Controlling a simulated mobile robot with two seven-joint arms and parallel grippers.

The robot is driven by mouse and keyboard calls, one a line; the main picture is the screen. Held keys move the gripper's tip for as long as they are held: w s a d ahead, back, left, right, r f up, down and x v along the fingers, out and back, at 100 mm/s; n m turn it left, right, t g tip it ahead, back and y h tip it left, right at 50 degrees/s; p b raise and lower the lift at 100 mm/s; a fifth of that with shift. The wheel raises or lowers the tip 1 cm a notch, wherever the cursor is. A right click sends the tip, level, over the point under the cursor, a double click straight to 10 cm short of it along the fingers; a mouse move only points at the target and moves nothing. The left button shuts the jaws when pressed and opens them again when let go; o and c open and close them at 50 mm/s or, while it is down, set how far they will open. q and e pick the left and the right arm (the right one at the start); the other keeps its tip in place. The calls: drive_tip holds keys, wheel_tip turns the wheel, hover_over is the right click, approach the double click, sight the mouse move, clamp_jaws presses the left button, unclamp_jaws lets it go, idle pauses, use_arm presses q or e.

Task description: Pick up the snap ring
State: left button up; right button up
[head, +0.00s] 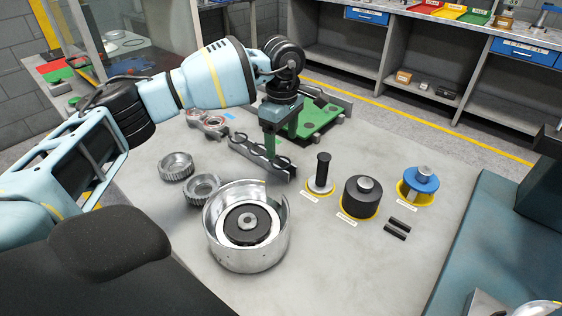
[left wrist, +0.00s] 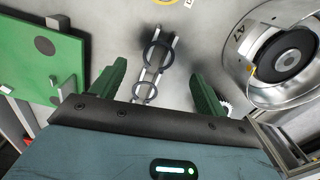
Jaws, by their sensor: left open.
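Two dark rings stand or lie on a light two-rail rack in the left wrist view: a larger snap ring (left wrist: 146,57) farther up and a smaller ring (left wrist: 135,92) nearer my gripper. In the head view the rack (head: 248,150) is partly hidden by my left gripper, and the rings are hard to make out there. My left gripper (left wrist: 158,70) is open and empty, with its green fingers spread on either side of the rack. In the head view it (head: 281,146) points down over the rack. My right gripper is not in view.
A large metal drum (head: 215,240) stands close in front of the rack, with two toothed metal rings (head: 176,166) to its left. A green plate (head: 325,121) lies behind. Black-handled tool (head: 322,172), black cylinder (head: 361,197) and blue-topped part (head: 421,180) stand right.

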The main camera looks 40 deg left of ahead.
use_arm(q)
drive_tip(key=shift+a+f, duration=0.15)
drive_tip(key=shift+f, duration=1.15)
drive_tip(key=shift+a+f, duration=0.1)
drive_tip(key=shift+f, duration=1.2)
drive_tip(key=shift+f, duration=0.25)
drive_tip(key=c, duration=1)
